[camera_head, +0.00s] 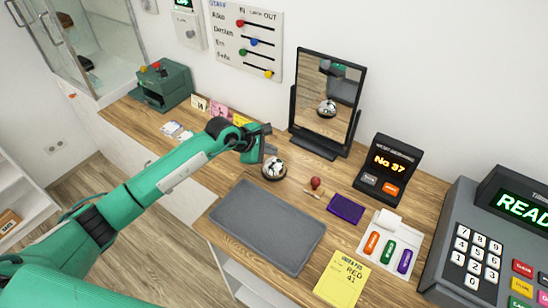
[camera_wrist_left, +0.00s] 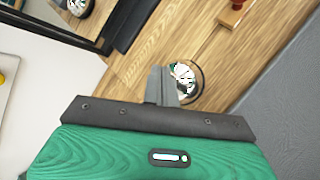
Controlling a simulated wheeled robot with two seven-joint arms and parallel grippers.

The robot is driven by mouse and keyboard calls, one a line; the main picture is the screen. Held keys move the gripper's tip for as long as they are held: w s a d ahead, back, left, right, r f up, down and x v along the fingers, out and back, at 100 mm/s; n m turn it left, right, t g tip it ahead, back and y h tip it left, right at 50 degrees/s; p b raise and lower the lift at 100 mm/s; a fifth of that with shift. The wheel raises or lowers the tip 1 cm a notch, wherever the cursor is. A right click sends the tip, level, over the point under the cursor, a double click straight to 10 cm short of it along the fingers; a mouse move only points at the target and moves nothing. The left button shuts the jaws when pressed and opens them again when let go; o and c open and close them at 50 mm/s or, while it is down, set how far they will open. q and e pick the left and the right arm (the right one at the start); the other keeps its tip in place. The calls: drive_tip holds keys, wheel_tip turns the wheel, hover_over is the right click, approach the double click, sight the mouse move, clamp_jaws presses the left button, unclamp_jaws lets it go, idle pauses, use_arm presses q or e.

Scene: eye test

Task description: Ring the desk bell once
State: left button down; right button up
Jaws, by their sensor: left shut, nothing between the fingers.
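The desk bell (camera_head: 273,168), a shiny silver dome on a dark base, stands upright on the wooden counter near its middle. My left gripper (camera_head: 262,152) is shut and empty, close beside the bell on its upper left in the head view. In the left wrist view the shut fingers (camera_wrist_left: 160,82) overlap the left part of the bell (camera_wrist_left: 184,78), hiding some of it. I cannot tell whether they touch. My right gripper is not in view.
A mirror (camera_head: 347,105) behind the bell shows its reflection. A grey mat (camera_head: 268,228) lies in front. A red-knobbed stamp (camera_head: 316,184), a purple pad (camera_head: 346,209) and a number display (camera_head: 384,170) stand to the right. A green box (camera_head: 162,86) is at the left.

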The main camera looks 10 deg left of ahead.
use_arm(q)
wheel_tip(320, 180, up, 5)
drive_tip(key=shift+r+p, duration=0.1)
drive_tip(key=shift+p, duration=0.8)
